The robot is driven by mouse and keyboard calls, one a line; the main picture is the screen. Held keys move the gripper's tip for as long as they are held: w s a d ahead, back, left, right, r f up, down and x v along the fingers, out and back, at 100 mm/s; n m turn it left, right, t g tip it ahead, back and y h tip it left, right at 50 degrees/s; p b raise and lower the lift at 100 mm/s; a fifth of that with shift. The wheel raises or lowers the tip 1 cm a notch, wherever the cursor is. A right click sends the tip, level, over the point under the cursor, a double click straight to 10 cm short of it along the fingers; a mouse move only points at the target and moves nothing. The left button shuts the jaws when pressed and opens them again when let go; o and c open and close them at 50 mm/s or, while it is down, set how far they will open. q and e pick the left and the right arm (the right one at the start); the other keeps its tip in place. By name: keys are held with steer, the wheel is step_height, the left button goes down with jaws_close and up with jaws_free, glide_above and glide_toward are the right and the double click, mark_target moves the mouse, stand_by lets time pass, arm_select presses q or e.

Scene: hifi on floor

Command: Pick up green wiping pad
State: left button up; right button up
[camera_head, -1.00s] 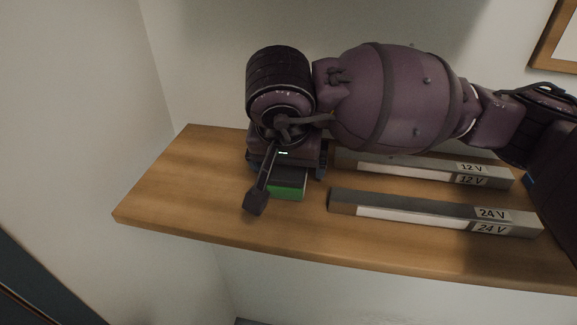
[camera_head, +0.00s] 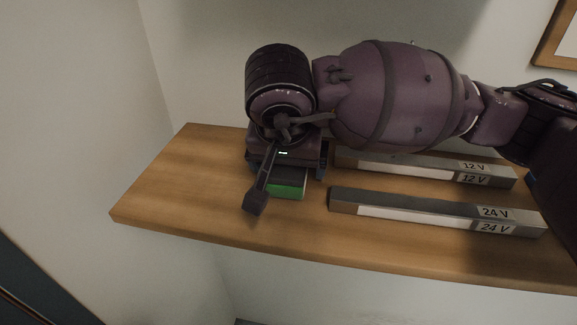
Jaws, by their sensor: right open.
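The green wiping pad (camera_head: 287,191) lies on the wooden shelf, with a green front edge and a dark top. Its rear part is hidden under my right gripper (camera_head: 285,172). My right arm comes in from the right and the gripper is directly over the pad, pointing down at it. The gripper is open; its fingers are mostly hidden by the wrist, so I cannot tell whether they touch the pad. My left gripper is not in view.
Two long grey bars lie right of the pad on the shelf (camera_head: 165,200): one marked 12 V (camera_head: 410,170) behind, one marked 24 V (camera_head: 420,211) in front. A wall stands behind. The shelf's left part is clear.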

stand_by(0.4)
steer(key=shift+c, duration=0.2)
steer(key=shift+f, duration=0.1)
steer(key=c, duration=1)
steer(key=shift+o, duration=0.2)
